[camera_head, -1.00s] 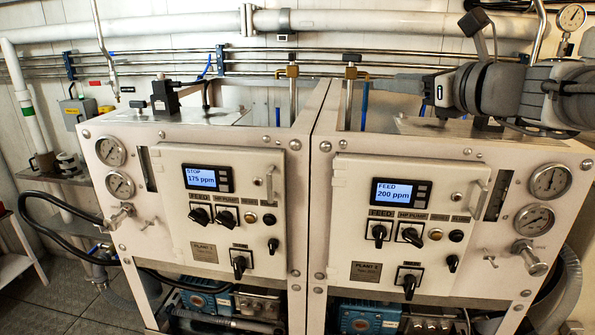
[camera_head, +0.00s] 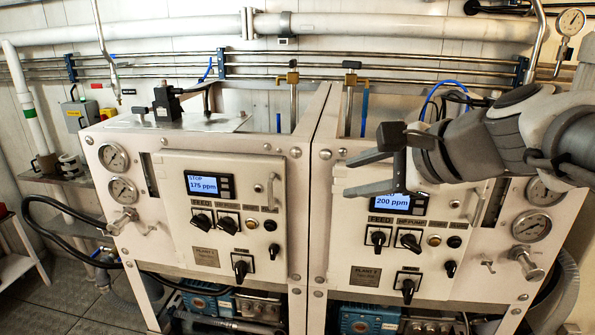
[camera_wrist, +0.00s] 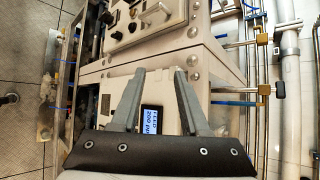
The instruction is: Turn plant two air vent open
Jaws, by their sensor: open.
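The plant two cabinet (camera_head: 335,215) is the right one of two white cabinets, with a "PLANT 2" plate below its switches. No label reading air vent is legible. A brass valve with a black top (camera_head: 351,66) stands on a pipe behind this cabinet; it also shows in the wrist view (camera_wrist: 265,90), right of the fingers. A small valve (camera_head: 488,265) sits low on the cabinet's right front. My gripper (camera_head: 347,176) is open and empty in front of the panel, pointing left. Its fingers (camera_wrist: 160,72) partly cover the 200 ppm display (camera_head: 387,204).
The plant one cabinet (camera_head: 170,215) stands left, its display reading STOP 175 ppm. A similar brass valve (camera_head: 292,78) stands behind it. Horizontal pipes (camera_head: 400,60) run along the wall. My arm covers the upper right of plant two and part of a gauge (camera_head: 545,190).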

